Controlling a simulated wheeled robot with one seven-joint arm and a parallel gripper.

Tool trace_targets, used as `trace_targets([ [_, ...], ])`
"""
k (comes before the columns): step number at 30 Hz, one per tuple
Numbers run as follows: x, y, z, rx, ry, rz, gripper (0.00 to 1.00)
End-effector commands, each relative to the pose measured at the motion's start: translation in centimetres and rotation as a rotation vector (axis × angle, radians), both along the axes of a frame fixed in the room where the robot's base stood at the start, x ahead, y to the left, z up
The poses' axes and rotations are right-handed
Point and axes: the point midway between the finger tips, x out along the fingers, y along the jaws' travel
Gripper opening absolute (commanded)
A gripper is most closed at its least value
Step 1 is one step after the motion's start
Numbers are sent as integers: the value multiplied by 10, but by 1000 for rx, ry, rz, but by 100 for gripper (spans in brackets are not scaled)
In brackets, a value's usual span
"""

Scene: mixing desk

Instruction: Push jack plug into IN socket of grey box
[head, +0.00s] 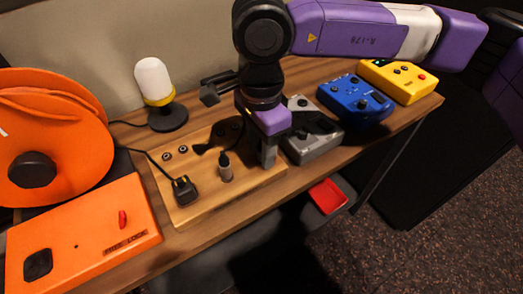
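A small upright dark plug-like piece (225,168), grey below with a thin black top, stands on the wooden board (200,212); I take it for the jack plug. The grey box (318,146) with dark knobs stands right of the board. My arm and gripper hide part of it, and I cannot pick out its IN socket. My gripper (266,155) points down over the board's right part, between the plug-like piece and the grey box. One grey finger shows. I cannot see whether the fingers are apart or hold anything.
A black plug with a cable (184,190) lies on the board's left part, near two small round sockets (175,152). A lamp (154,80) stands behind. Blue (355,100) and yellow (400,80) boxes are right; an orange machine (85,235) is left. A red tray (328,196) is below the front edge.

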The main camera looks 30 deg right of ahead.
Motion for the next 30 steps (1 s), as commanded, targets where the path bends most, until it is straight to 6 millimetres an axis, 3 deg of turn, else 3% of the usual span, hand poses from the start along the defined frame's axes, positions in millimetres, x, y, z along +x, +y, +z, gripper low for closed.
trace_targets([
  [18,0,0,0,0,0,0,37],
  [24,0,0,0,0,0,0,0],
  [30,0,0,0,0,0,0,0],
])
